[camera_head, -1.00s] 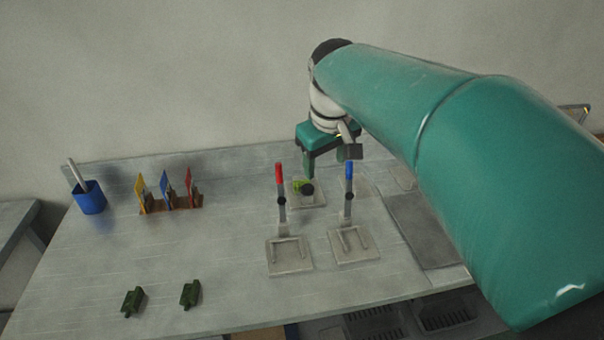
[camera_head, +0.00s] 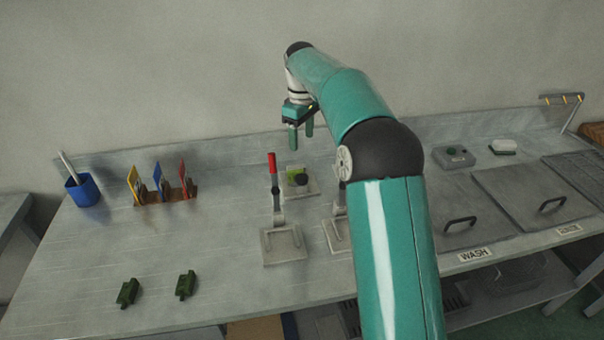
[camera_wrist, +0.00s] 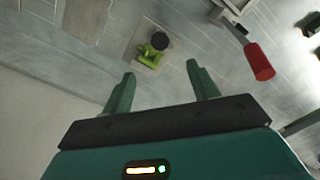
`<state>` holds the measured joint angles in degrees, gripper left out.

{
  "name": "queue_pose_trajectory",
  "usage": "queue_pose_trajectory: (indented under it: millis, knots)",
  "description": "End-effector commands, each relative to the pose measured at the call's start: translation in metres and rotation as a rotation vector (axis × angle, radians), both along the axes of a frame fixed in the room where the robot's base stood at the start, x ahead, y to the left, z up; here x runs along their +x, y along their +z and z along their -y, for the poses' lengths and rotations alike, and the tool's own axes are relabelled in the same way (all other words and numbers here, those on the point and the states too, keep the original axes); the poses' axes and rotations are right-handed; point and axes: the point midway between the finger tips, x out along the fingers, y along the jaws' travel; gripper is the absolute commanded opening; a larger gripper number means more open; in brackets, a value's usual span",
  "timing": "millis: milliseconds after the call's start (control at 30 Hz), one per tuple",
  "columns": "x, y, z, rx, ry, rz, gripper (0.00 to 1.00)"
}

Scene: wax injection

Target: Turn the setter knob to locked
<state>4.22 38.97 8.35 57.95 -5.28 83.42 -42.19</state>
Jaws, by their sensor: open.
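The setter (camera_head: 300,182) stands on a small pale plate at the back middle of the bench, behind the red-handled lever. It has a lime-green part and a dark round knob (camera_head: 301,179). In the wrist view the dark knob (camera_wrist: 160,41) and the green part (camera_wrist: 150,57) show beyond my fingertips. My gripper (camera_head: 301,140) is open and empty, fingers pointing down, above the setter and apart from it. The two fingers also show apart in the wrist view (camera_wrist: 160,80). I cannot tell the knob's setting.
A red-handled lever (camera_head: 273,165) stands upright just in front of the setter. A second lever base (camera_head: 337,235) is partly hidden by my arm. Coloured cards in a rack (camera_head: 165,195), a blue cup (camera_head: 84,191) and two green pieces (camera_head: 186,284) are at left. Lidded wash tanks (camera_head: 490,210) are at right.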

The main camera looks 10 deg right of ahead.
Motion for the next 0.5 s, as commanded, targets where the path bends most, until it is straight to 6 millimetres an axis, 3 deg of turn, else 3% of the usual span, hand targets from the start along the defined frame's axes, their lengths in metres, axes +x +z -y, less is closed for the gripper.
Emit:
queue_pose_trajectory:
  millis: [167, 500]
  knots:
    - [0.0, -0.018, 0.0, 0.0, 0.0, -0.003, 0.59]
    - [-0.001, -0.084, 0.0, 0.0, -0.001, -0.003, 0.59]
